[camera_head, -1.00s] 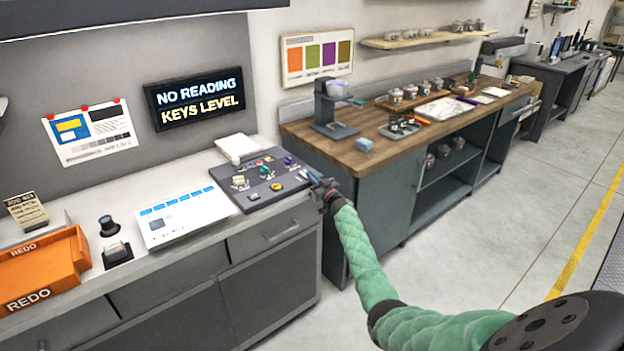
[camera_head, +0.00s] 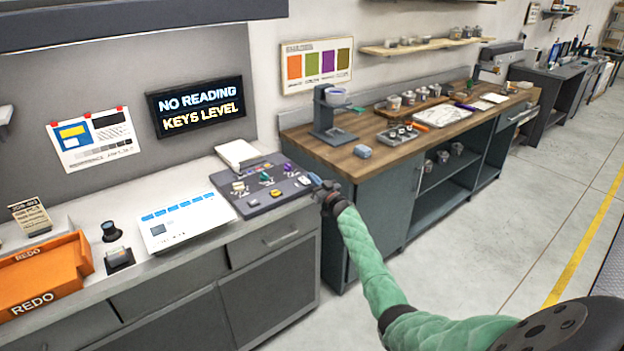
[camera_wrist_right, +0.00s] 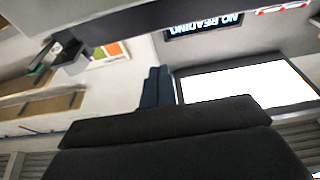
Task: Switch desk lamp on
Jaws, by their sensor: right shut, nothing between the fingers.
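No separate desk lamp stands out with certainty. A dark hood (camera_head: 140,12) hangs over the left bench. In the right wrist view, which looks upside down, a bright white panel (camera_wrist_right: 245,82) in a dark frame shows beyond my fingers. A dark control panel (camera_head: 252,206) with small coloured knobs lies on the left bench. My right gripper (camera_head: 317,181) is at its right edge, shut and empty; contact cannot be told. Its fingers (camera_wrist_right: 156,87) also show in the right wrist view. My left gripper is out of view.
A white sheet-like board (camera_head: 178,222), a dark knob (camera_head: 110,231) and orange trays (camera_head: 42,272) lie left of the control panel. A lit sign (camera_head: 198,105) hangs behind. A wood-topped bench (camera_head: 345,158) with a stand and jars is at right. The floor is open.

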